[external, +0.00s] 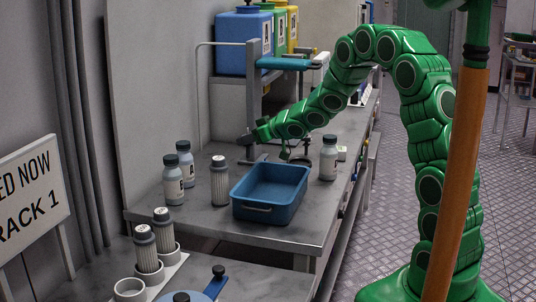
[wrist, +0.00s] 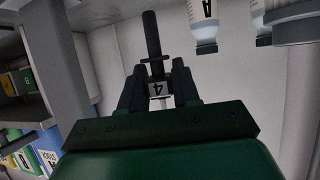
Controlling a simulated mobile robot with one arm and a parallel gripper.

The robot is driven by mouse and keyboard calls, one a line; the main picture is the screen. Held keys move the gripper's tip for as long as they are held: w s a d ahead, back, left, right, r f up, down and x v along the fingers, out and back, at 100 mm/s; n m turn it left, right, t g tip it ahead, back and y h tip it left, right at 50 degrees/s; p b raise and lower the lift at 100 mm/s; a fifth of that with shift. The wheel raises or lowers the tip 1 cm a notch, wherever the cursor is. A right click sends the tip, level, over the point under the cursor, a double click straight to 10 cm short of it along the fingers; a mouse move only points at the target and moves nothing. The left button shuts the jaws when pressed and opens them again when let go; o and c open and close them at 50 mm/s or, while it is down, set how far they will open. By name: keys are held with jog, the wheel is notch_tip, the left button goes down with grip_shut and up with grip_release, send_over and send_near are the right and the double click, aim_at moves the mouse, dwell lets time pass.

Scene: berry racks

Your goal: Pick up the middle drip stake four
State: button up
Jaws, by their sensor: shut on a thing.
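My green arm reaches over the bench in the external view, with my gripper (external: 258,134) beside the grey upright post of a stand. In the wrist view my gripper (wrist: 158,92) is shut on a dark drip stake (wrist: 153,38). In the external view the stake is too small and dark to make out clearly. I cannot tell there whether it touches anything.
A blue tray (external: 270,192) stands on the grey bench, with a ribbed bottle (external: 219,183) and white bottles (external: 173,182) to its left. Another bottle (external: 328,160) stands to its right. Blue, green and yellow containers (external: 243,42) sit behind the stand.

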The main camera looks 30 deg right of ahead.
jog(key=s+d+r, duration=0.1)
jog(key=s+r, duration=0.2)
jog(key=s, duration=0.3)
jog(key=shift+s+d, duration=0.15)
jog(key=shift+s, duration=0.05)
